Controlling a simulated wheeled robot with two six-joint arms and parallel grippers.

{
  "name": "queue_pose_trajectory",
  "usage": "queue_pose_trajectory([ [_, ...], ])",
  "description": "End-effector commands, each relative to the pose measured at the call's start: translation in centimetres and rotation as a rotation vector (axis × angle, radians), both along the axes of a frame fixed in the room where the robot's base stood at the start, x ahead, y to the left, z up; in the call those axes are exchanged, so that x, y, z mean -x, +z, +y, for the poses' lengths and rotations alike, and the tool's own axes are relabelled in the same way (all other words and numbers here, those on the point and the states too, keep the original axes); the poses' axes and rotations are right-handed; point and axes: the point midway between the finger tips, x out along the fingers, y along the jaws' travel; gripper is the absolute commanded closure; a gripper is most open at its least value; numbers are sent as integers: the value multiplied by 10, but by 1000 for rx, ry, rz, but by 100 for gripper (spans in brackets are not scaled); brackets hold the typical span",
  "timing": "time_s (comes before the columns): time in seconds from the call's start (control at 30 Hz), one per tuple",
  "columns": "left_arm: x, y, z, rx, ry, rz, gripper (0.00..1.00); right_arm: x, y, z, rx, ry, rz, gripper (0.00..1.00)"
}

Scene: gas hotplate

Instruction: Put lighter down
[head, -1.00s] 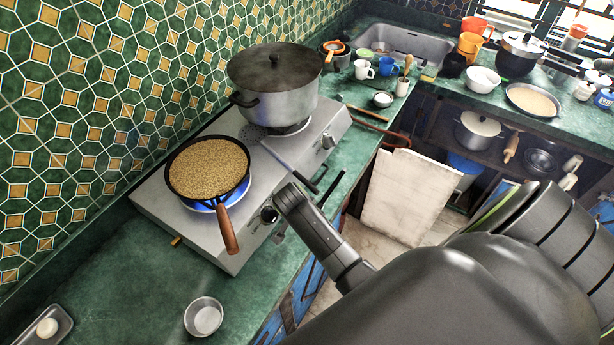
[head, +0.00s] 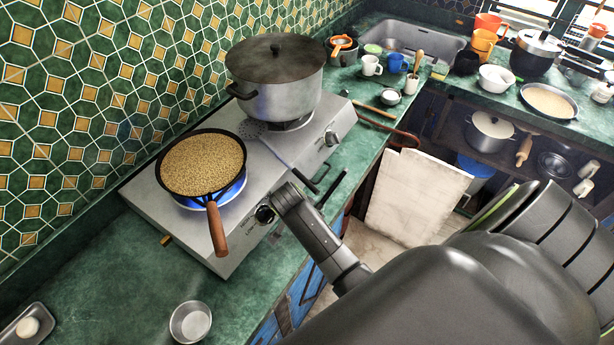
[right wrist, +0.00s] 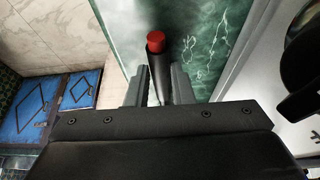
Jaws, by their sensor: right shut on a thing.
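The lighter (right wrist: 157,74) is a dark stick with a red end. In the right wrist view it lies between the fingers of my right gripper (right wrist: 158,88), which is shut on it. The red end points away from the wrist, over the green counter (right wrist: 196,45). I cannot tell whether it touches the counter. My left gripper is not in view.
A pan of grain (head: 203,163) sits over a lit blue flame, its handle toward the front. A large lidded pot (head: 285,98) is on the far burner. A spatula (head: 283,152) lies between them. A metal bowl (head: 190,322) stands on the near counter, with bare counter around it.

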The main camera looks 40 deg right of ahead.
Motion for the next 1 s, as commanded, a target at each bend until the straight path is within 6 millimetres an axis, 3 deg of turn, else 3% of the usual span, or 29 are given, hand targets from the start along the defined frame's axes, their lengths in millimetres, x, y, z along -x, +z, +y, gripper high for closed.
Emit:
queue_pose_trajectory([
  [0.07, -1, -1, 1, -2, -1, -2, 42, 0, -3, 0, 0, 0, 0, 100],
  [0.1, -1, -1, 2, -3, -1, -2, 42, 0, -3, 0, 0, 0, 0, 75],
  [0.23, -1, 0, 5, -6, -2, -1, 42, 0, -2, 0, 0, 0, 0, 58],
  [0.67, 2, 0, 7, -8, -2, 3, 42, 0, 6, 3, -1, 1, -2, 57],
  [1.0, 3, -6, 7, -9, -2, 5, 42, 9, 60, 24, -3, 0, -6, 57],
])
